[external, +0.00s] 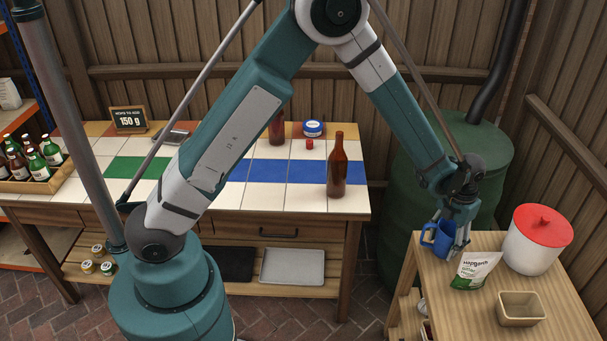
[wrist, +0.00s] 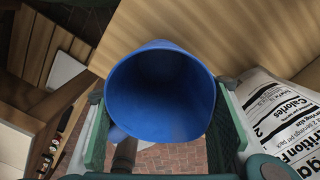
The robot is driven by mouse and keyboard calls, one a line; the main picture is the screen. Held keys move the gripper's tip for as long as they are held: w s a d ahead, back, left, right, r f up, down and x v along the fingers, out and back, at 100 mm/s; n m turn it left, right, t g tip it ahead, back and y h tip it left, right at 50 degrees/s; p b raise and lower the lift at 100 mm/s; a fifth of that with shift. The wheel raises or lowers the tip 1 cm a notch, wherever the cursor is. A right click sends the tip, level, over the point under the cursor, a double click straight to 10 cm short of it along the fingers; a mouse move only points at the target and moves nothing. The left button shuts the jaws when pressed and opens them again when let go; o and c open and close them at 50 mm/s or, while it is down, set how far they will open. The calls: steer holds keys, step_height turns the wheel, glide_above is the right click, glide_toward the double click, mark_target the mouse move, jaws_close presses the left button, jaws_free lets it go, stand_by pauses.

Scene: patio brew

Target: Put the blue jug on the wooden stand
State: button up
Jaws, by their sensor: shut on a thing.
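The blue jug (external: 438,238) is at the far left corner of the wooden stand (external: 560,310) on the right. My gripper (external: 460,238) is shut on the jug, with its fingers pointing down. In the wrist view the jug (wrist: 160,92) fills the space between the two green fingers, its open mouth facing the camera and its inside empty. Its handle shows at the lower left. Wood shows beyond one side of the jug and brick floor beyond the other. I cannot tell whether the jug's bottom touches the stand.
A hops pouch (external: 474,270) stands close beside my gripper. A white tub with a red lid (external: 537,240) and a tan square bowl (external: 520,308) are also on the stand. A green barrel (external: 440,170) is behind. The tiled bench (external: 260,200) holds brown bottles.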

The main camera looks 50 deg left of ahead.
steer(key=shift+f, duration=0.2)
steer(key=o, duration=0.9)
steer(key=shift+o, duration=0.2)
steer(key=shift+r, duration=0.2)
step_height(320, 180, up, 12)
steer(key=p, duration=0.2)
stand_by(0.4)
